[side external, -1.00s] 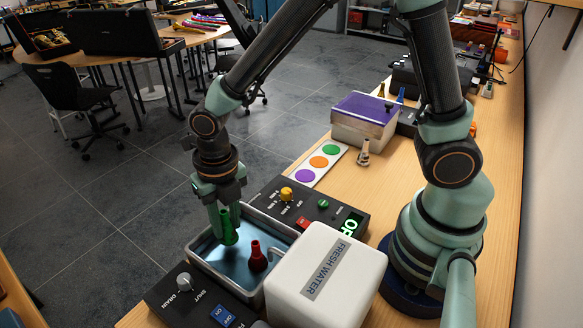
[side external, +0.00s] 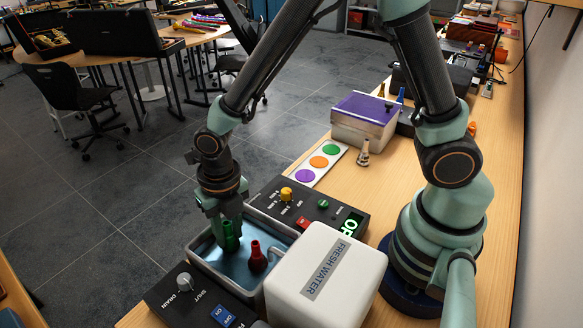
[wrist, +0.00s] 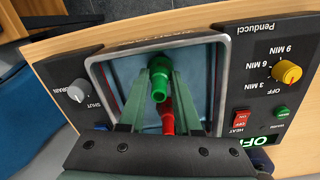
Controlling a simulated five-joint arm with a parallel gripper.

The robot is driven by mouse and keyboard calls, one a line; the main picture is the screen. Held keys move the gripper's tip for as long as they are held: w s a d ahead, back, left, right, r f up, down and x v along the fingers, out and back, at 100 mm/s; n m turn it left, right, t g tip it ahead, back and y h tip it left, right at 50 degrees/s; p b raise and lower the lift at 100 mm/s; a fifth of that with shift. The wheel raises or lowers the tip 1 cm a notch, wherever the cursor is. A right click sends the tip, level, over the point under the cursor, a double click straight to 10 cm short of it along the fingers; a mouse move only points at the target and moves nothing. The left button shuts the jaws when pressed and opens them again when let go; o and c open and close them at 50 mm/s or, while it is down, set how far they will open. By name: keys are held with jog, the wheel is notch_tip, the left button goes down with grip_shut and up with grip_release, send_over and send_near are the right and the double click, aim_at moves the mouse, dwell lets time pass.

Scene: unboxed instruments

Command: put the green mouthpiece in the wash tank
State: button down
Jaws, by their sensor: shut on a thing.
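The green mouthpiece (side external: 231,240) is between the fingers of my gripper (side external: 230,226), which is shut on it. It is upright inside the opening of the wash tank (side external: 209,263), left of the red mouthpiece. In the wrist view the green mouthpiece (wrist: 159,78) shows between the fingertips (wrist: 158,84), over the tank (wrist: 225,60). I cannot tell if its lower end touches the tank floor. The red mouthpiece (side external: 257,258) stands in the tank; in the wrist view, the gripper and green mouthpiece partly hide it (wrist: 167,118).
A white fresh water container (side external: 335,255) stands right of the tank. Control panels flank the tank, with a yellow knob (side external: 286,194) behind and a drain knob (side external: 184,282) in front. A colour-dot card (side external: 318,162) and a purple-lidded box (side external: 364,118) lie further back.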

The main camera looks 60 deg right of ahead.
jog(key=shift+f, duration=0.4)
jog(key=c, duration=0.5)
grip_release()
notch_tip(320, 180, up, 12)
jog(key=shift+s+d+f, duration=0.1)
jog(key=shift+s+f, duration=0.05)
jog(key=s+d+r+m+t, duration=0.1)
jog(key=d+r+m, duration=0.2)
jog(key=m, duration=0.8)
jog(key=s+d+r+m+t, duration=0.1)
jog(key=d+r+m+t, duration=0.1)
jog(key=d+m, duration=0.5)
jog(key=s+d+r+m+t, duration=0.2)
jog(key=d+r+m, duration=0.2)
jog(key=m, duration=1.1)
jog(key=shift+d+r, duration=0.15)
jog(key=shift+d, duration=0.35)
jog(key=shift+d+r, duration=0.15)
jog(key=shift+d, duration=0.35)
